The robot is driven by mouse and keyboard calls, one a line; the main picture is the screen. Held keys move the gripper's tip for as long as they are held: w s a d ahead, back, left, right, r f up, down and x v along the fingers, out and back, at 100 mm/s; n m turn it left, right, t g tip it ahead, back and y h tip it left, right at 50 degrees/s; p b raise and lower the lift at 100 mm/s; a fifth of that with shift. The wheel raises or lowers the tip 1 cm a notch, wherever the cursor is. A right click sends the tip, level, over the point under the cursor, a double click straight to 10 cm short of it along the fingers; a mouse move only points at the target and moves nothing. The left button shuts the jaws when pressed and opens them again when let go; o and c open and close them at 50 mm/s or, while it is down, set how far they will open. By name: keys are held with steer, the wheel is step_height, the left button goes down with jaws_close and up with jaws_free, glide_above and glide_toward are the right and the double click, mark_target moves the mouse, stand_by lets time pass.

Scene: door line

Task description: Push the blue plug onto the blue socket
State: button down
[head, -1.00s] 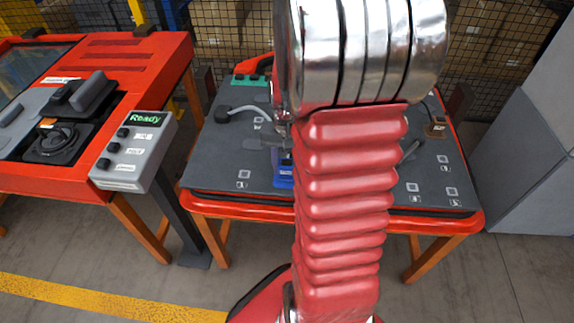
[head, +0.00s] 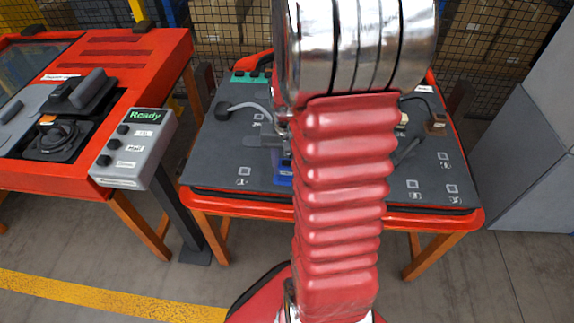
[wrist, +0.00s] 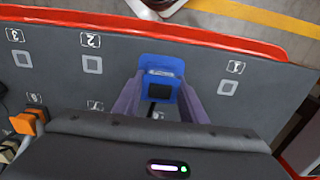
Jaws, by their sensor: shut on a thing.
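In the wrist view my gripper (wrist: 161,82) is shut, with its two purple-grey fingers on either side of the blue plug (wrist: 164,101). The plug shows a dark square face and a dark cable runs from it toward my gripper body. The blue socket (wrist: 158,62) stands on the dark board just beyond the plug, close against it in the picture. I cannot tell whether they touch or how far the plug sits on it.
The dark board (head: 220,160) lies on a red-rimmed table with numbered marks. An orange plug (wrist: 28,122) is at the wrist view's left. A grey "Ready" panel (head: 133,150) and a red bench (head: 150,75) stand left.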

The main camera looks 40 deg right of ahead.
steer(key=shift+f, duration=0.1)
stand_by(0.3)
steer(key=c, duration=1)
jaws_free()
step_height(320, 180, up, 14)
steer(key=shift+f, duration=0.1)
